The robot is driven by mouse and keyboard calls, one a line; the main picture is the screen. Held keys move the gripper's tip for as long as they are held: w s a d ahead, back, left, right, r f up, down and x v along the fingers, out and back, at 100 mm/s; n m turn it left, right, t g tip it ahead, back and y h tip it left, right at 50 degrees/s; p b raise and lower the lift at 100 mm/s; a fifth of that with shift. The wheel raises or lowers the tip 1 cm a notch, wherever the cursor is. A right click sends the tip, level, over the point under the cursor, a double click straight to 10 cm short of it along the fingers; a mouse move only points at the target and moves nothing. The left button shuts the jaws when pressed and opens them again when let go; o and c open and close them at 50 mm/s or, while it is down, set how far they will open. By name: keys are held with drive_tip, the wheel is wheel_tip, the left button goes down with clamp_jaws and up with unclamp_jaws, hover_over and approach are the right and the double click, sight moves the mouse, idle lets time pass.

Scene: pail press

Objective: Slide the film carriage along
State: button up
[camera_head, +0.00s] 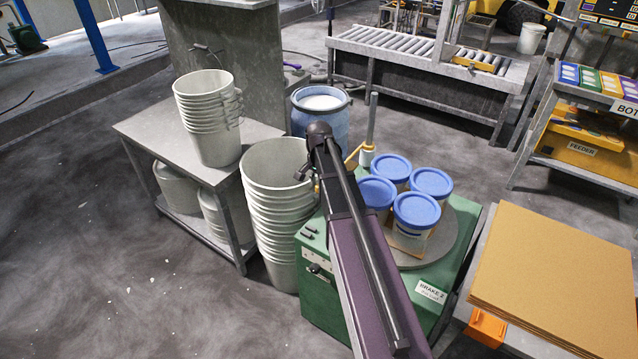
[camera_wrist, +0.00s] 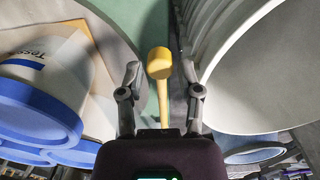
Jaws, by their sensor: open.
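The film carriage shows in the head view as a white roll (camera_head: 367,155) on an upright grey post (camera_head: 371,122), with a yellow arm (camera_head: 352,155) at its left. My own arm hides what lies left of that. In the wrist view a yellow handle with a rounded end (camera_wrist: 159,64) stands between the fingers of my gripper (camera_wrist: 160,76). My gripper is open, with a finger on each side of the handle and a visible gap to both. Whether the handle reaches fully between the fingertips in depth, I cannot tell. My gripper is mostly hidden in the head view.
Blue-lidded pails (camera_head: 416,209) stand on the round turntable (camera_head: 452,238) of the green machine (camera_head: 318,291), right of my arm. A tall stack of grey pails (camera_head: 277,215) is close on the left. A blue drum (camera_head: 321,110) stands behind. Cardboard sheets (camera_head: 560,275) lie at right.

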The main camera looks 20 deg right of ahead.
drive_tip(key=shift+f+b, duration=0.3)
drive_tip(key=shift+f, duration=0.25)
drive_tip(key=shift+c, duration=0.2)
drive_tip(key=shift+r, duration=0.15)
clamp_jaws()
drive_tip(key=shift+r+p, duration=0.15)
drive_tip(key=shift+p, duration=0.15)
drive_tip(key=shift+w+r+p, duration=0.1)
drive_tip(key=shift+r+p, duration=3.1)
drive_tip(key=shift+r, duration=0.05)
drive_tip(key=shift+o, duration=2.2)
unclamp_jaws()
drive_tip(key=shift+f, duration=0.1)
